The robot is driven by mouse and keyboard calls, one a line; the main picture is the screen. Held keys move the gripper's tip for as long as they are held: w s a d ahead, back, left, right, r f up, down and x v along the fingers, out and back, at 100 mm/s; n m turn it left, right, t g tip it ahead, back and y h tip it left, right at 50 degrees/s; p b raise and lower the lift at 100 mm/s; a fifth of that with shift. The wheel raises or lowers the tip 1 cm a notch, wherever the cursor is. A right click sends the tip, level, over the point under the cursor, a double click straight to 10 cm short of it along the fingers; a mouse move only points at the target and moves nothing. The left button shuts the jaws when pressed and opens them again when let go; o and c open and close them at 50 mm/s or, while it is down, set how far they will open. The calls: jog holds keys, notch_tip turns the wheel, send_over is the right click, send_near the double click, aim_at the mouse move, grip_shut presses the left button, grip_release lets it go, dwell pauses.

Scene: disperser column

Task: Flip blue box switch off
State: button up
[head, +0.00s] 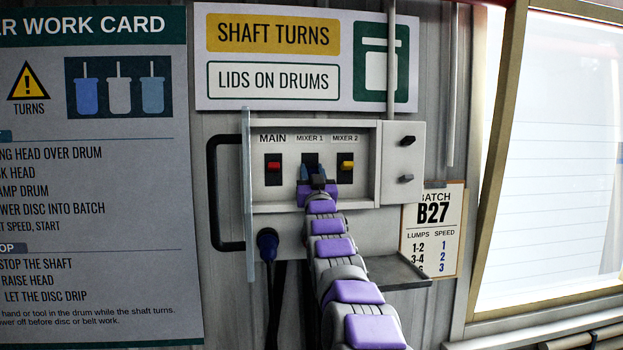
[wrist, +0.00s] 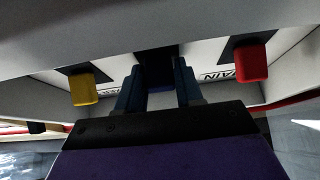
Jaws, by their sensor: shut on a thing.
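The switch box (head: 315,208) on the wall has three switches. The red switch (head: 274,165) sits under MAIN, and the yellow switch (head: 346,165) under MIXER 2. My gripper (head: 312,173) reaches into the box at the middle switch, under MIXER 1. The view is turned over there, with the yellow switch (wrist: 83,89) at left and the red switch (wrist: 251,63) at right. The fingers hide most of the blue switch, so its tilt cannot be told.
A clear panel (head: 249,230) stands swung out at the box's left side, with a black handle (head: 212,190) beside it. Two dark knobs (head: 407,141) are on the right side. A blue plug (head: 267,243) hangs below left. A small metal shelf (head: 398,272) juts out below right.

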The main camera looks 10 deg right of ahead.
dwell(0.3)
jog(key=o, duration=1)
jog(key=shift+c, duration=0.2)
jog(key=shift+s, duration=0.15)
jog(key=b+v, duration=0.1)
jog(key=v, duration=1.6)
jog(key=shift+b, duration=0.35)
jog(key=shift+a+f, duration=0.1)
jog(key=shift+f, duration=0.1)
